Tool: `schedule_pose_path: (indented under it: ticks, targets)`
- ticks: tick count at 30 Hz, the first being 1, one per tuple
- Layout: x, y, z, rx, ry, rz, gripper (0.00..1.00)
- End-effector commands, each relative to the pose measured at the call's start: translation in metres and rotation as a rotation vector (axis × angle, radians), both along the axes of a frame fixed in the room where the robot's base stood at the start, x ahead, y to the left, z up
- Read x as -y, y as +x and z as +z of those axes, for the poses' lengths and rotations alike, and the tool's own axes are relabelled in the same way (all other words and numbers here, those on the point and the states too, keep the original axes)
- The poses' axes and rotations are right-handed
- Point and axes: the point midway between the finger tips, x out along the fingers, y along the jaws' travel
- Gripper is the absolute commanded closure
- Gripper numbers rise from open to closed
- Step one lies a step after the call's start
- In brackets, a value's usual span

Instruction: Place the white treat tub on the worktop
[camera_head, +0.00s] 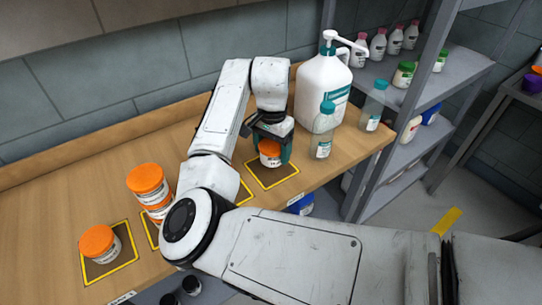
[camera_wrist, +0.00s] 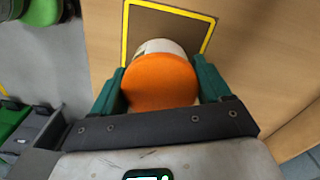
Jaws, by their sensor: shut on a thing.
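The white treat tub (camera_head: 270,161) has an orange lid and a printed label. It is upright between the fingers of my gripper (camera_head: 270,150), which is shut on it. In the head view the tub is over or on a yellow-bordered dark square (camera_head: 283,178) on the wooden worktop (camera_head: 215,262). In the wrist view the orange lid (camera_wrist: 158,82) fills the space between the green fingers (camera_wrist: 160,92), with the yellow-bordered square (camera_wrist: 195,32) beyond it. I cannot tell whether the tub's base touches the worktop.
Orange-lidded tubs stand at left, one alone (camera_head: 98,242) and some stacked (camera_head: 147,183). A large white pump bottle (camera_head: 320,92) and clear teal-capped bottles (camera_head: 322,138) stand close right of my gripper. A grey shelf (camera_head: 425,90) with bottles is at right.

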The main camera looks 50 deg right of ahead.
Motion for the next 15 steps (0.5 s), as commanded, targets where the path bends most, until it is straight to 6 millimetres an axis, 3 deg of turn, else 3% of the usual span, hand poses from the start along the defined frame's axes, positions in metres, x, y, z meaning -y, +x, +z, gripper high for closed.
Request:
schedule_pose_path:
  ticks: [9,15]
  targets:
    - [0.001,0.004,-0.034,0.0,0.002,0.001,0.56]
    - [0.001,0.004,-0.036,0.0,0.001,0.0,0.57]
